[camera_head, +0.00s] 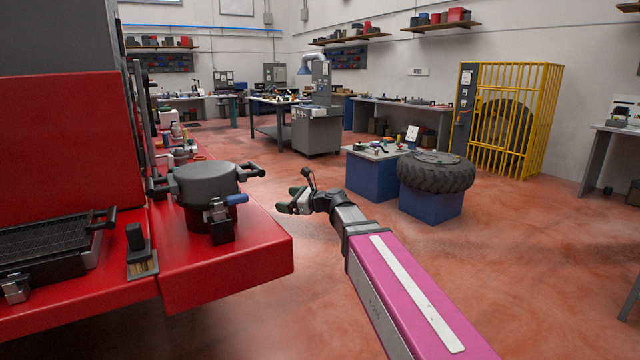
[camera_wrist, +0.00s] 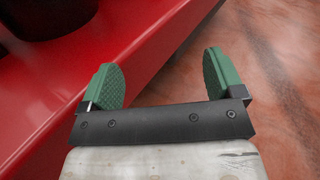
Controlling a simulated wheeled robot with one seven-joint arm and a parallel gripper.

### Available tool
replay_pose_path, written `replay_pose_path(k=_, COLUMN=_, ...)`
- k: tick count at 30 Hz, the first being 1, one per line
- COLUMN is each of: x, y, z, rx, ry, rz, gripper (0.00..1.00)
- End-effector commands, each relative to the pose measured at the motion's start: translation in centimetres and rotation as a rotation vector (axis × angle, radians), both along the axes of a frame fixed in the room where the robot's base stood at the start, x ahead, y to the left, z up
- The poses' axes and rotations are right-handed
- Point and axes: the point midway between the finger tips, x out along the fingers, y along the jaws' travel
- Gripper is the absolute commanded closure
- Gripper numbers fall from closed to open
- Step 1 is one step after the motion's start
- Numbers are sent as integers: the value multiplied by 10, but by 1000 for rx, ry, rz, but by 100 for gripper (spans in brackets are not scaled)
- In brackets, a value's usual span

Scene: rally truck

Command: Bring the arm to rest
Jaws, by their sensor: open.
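My gripper (camera_head: 291,201) is at the end of my outstretched pink arm, in the air just right of the red bench with the dark pot. In the wrist view my gripper (camera_wrist: 166,78) shows two green padded fingers set wide apart, with nothing between them. Below the fingers lie the red bench edge on the left and the reddish floor on the right. The gripper appears apart from the bench and the pot.
The red bench (camera_head: 240,262) holds a dark lidded pot (camera_head: 190,190) and a black grill (camera_head: 45,255). A tyre (camera_head: 436,174) lies on a blue block (camera_head: 430,204) beyond the arm. A yellow cage (camera_head: 545,110) stands behind. The floor right of my arm is clear.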

Motion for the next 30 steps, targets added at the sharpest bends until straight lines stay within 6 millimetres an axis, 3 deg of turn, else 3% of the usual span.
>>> replay_pose_path(k=5, x=-11, y=-19, z=-40, rx=-181, ry=-105, rz=35, gripper=12)
replay_pose_path(k=11, x=-31, y=-53, z=-101, rx=-467, ry=-258, rz=133, gripper=12)
replay_pose_path(k=14, x=-49, y=-82, z=-143, rx=-667, ry=-359, rz=236, gripper=12)
replay_pose_path(k=21, x=-113, y=-179, z=-248, rx=-1161, ry=-587, rz=692, gripper=12)
replay_pose_path(k=24, x=-142, y=-220, z=-279, rx=-1301, ry=-649, rz=929, gripper=12)
replay_pose_path(k=30, x=-183, y=-278, z=-312, rx=-1424, ry=-708, rz=1309, gripper=12)
